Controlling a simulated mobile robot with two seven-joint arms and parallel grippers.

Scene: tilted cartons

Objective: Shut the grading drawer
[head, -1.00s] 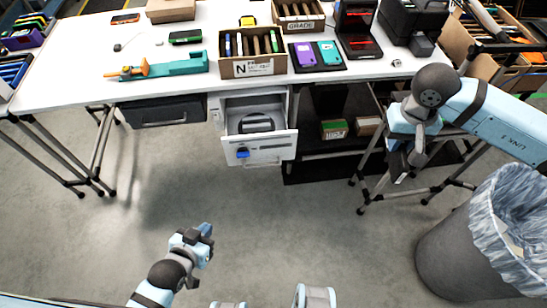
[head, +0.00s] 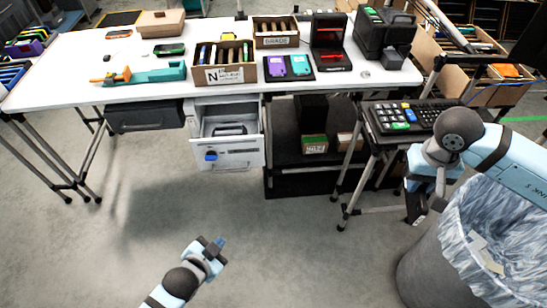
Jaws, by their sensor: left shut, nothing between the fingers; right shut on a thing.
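The drawer (head: 226,155) under the white table is pulled open. Its pale front has a blue handle (head: 211,156), and a dark item (head: 229,129) lies inside. I take it as the grading drawer, though its label is too small to read. My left gripper (head: 217,246) is shut and empty over the floor, in front of and below the drawer, well apart from it. My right gripper (head: 416,208) is at the right by the bin, far from the drawer. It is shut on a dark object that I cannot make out.
The white table (head: 130,87) carries cartons, a teal tool (head: 155,74) and handheld devices. A dark drawer (head: 145,117) at the left is closed. A stand with a black keypad (head: 415,116) and a lined bin (head: 430,268) are on the right. Floor before the drawer is clear.

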